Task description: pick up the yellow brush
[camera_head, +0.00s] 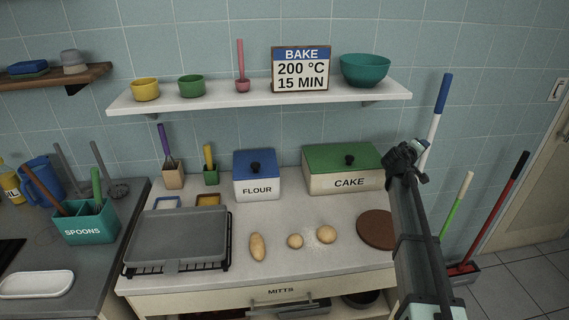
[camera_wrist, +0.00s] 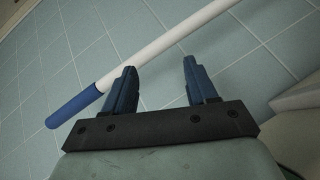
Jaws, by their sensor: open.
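The yellow-handled tool (camera_head: 208,155), which looks like the yellow brush, stands upright in a small green holder (camera_head: 211,177) at the back of the counter. Its lower end is hidden in the holder. My gripper (camera_head: 421,145) is far to its right, raised in front of the tiled wall beyond the cake box. In the wrist view my gripper (camera_wrist: 159,65) is open, with nothing between its two dark blue fingers. The brush is not in the wrist view.
A white pole with a blue end (camera_head: 440,95) is close to my gripper; it crosses behind the fingers in the wrist view (camera_wrist: 165,42). A purple-handled tool in a wooden holder (camera_head: 173,176) and the flour box (camera_head: 257,182) flank the brush. A shelf (camera_head: 225,101) hangs above.

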